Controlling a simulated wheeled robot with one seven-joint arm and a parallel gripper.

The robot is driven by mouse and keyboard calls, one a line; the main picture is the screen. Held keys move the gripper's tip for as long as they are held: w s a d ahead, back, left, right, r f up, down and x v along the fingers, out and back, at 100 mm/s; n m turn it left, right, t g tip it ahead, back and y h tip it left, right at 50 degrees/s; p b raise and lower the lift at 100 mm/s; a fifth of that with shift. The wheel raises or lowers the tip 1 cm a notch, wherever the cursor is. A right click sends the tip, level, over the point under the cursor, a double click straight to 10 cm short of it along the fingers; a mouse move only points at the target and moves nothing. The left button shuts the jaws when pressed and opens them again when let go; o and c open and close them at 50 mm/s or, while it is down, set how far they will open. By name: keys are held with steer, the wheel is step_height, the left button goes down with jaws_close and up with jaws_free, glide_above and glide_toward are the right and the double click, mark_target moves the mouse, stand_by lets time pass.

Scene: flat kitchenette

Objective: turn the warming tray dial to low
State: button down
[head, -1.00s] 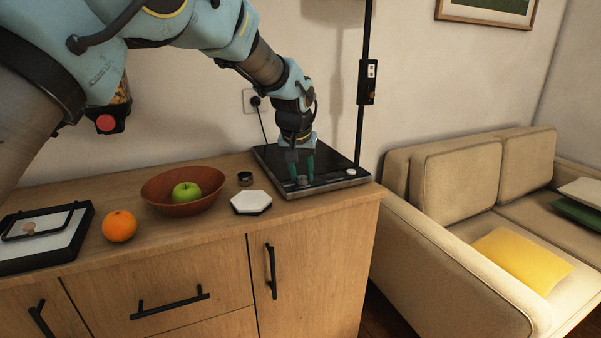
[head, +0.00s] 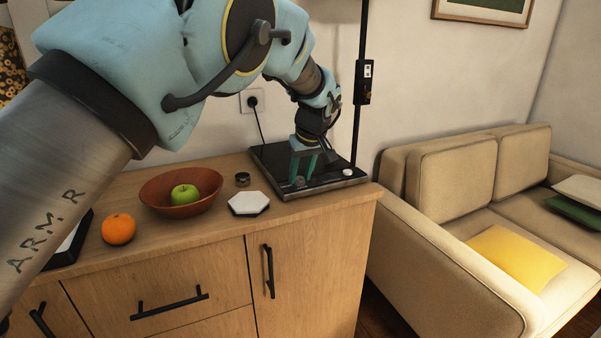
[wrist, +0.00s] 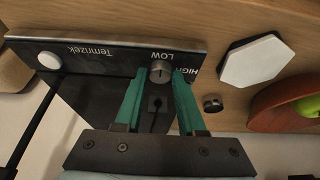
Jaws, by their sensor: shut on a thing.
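The warming tray (head: 338,186) is a flat black slab at the right end of the wooden counter. Its front strip (wrist: 108,57) shows in the wrist view, with the words LOW and HIGH printed beside a small grey dial (wrist: 160,74). My gripper (wrist: 160,79) has its two green fingertips on either side of the dial, shut on it. LOW is printed just above the dial in the wrist view; the dial's pointer mark is too small to read surely. In the head view my gripper (head: 305,176) leans over the tray and partly hides the dial.
A white round knob (wrist: 48,60) sits at the strip's other end. A white hexagonal coaster (head: 249,203), a small dark ring (head: 243,178), a bowl (head: 158,197) with a green apple (head: 184,194), and an orange (head: 118,229) lie left. A thin black pole (head: 359,100) stands behind the tray.

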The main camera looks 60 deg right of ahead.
stand_by(0.4)
steer(key=c, duration=0.5)
jaws_free()
steer(key=b+v, duration=0.1)
steer(key=v, duration=0.9)
steer(key=shift+r+b, duration=0.3)
steer(key=shift+r, duration=0.1)
steer(key=shift+a, duration=0.1)
